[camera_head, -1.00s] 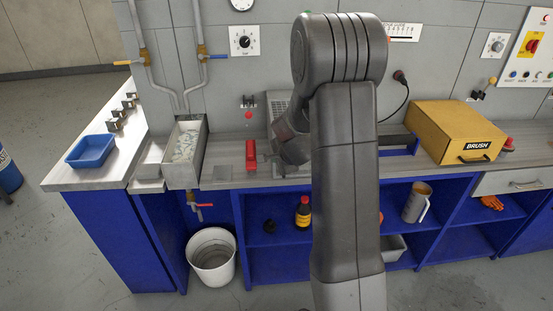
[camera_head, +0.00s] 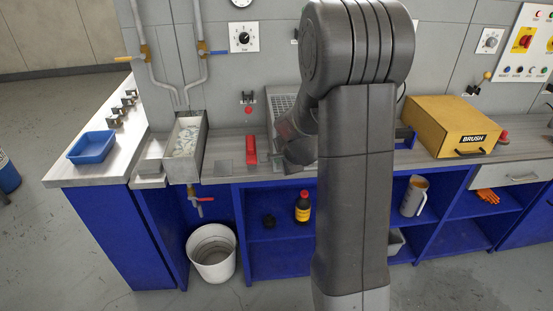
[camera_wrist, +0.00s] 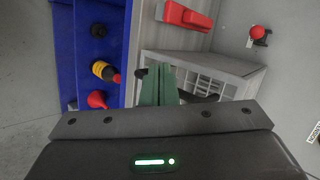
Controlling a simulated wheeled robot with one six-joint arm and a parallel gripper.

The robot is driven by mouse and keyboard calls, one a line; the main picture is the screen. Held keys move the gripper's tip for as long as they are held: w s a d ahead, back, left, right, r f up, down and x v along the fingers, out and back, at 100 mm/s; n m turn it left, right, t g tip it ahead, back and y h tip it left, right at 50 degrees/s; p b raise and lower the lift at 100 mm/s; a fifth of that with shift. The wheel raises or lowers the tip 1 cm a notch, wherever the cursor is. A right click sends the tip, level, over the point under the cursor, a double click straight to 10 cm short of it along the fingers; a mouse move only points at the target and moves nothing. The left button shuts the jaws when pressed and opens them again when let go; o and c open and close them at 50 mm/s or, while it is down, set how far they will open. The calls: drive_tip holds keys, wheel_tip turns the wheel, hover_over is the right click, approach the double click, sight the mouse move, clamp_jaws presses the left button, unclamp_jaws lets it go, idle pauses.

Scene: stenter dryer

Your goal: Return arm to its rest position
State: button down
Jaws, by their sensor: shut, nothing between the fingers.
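My arm stands large in the middle of the head view, bent at the elbow, with its forearm reaching down behind it over the bench. My gripper is hidden behind the arm there; only dark wrist links show near the grey perforated unit (camera_head: 283,103). In the wrist view my gripper (camera_wrist: 159,88) has its two green fingers together, with nothing between them. They point toward the front of a pale slotted unit (camera_wrist: 215,78) on the bench. I cannot tell whether they touch it.
A red block (camera_head: 251,150) lies left of the wrist; it also shows in the wrist view (camera_wrist: 187,17). A metal trough (camera_head: 187,148) and blue tray (camera_head: 91,147) sit left. A yellow brush box (camera_head: 462,126) stands right. A bottle (camera_head: 303,207) and jug (camera_head: 415,196) are on the shelf below.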

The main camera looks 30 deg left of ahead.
drive_tip(key=s+d+r+p, duration=0.1)
drive_tip(key=s+d+r, duration=0.2)
drive_tip(key=s+r, duration=0.1)
drive_tip(key=shift+s+r, duration=0.2)
drive_tip(key=shift+r, duration=0.15)
